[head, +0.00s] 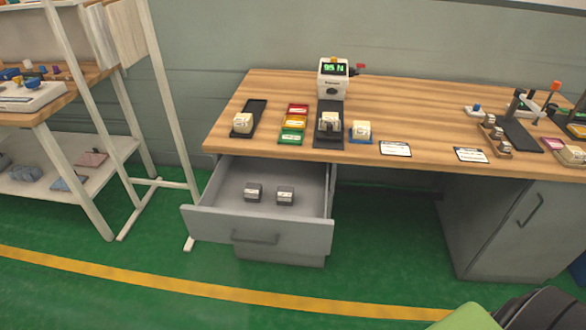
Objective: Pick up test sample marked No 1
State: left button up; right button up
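Several small cream blocks with dark marks sit on the wooden desk (420,100). One block (243,122) is on a black tray at the left. Another block (330,122) is on the dark base of a device (333,78) with a green display. A third block (361,129) is on a blue pad. Two grey blocks with pale labels, a left one (253,193) and a right one (285,196), lie in the open drawer (257,233). The markings are too small to read, so I cannot tell which sample is No 1. Neither gripper is in view.
Red, yellow and green trays (292,137) stand beside the device. Two white cards (395,148) lie near the front edge. Small stands (520,130) crowd the right side. A shelf rack (85,160) stands left. Green floor is free before the desk. A green and black object (467,318) is bottom right.

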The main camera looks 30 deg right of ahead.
aim_at(327, 117)
jog(key=i+z, duration=0.1)
jog(key=z, duration=0.8)
jog(key=i+j+z, duration=0.1)
jog(key=z, duration=0.35)
